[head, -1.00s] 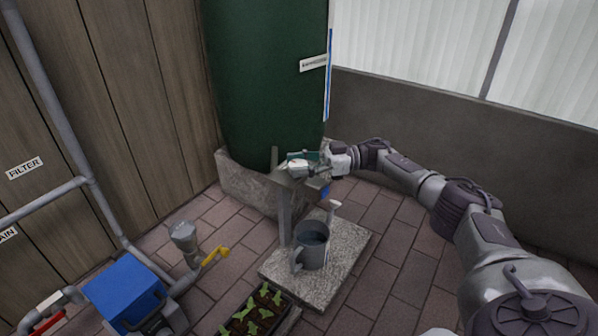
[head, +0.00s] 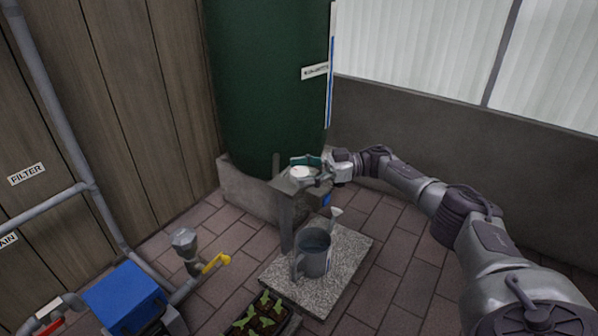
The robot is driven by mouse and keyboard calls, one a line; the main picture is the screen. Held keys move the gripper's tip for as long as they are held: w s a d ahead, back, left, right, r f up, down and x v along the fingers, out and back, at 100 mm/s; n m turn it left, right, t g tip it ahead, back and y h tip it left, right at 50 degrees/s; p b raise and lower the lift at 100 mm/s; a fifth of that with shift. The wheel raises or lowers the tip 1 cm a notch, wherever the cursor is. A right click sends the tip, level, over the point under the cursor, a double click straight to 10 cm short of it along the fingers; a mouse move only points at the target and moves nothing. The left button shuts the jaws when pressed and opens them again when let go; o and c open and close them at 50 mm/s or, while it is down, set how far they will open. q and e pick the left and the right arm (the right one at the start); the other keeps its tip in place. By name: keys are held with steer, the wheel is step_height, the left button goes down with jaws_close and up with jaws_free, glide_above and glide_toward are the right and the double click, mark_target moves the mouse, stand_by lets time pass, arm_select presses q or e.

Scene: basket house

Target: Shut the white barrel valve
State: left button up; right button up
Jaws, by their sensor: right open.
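The white round valve handle (head: 299,173) sits at the top of a grey post, in front of the large green barrel (head: 268,80). My right gripper (head: 312,169) is open at the handle, with its fingers close around or beside it; I cannot tell whether they touch. The valve body behind the handle is mostly hidden. My left gripper does not show.
A grey watering can (head: 313,254) stands on a stone slab (head: 345,268) below the valve. A seedling tray (head: 258,318), a pipe with a yellow lever (head: 216,263) and a blue box (head: 124,297) are at lower left. A grey wall stands at right.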

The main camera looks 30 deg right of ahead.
steer(key=v, duration=0.7)
steer(key=shift+w, duration=0.1)
stand_by(0.4)
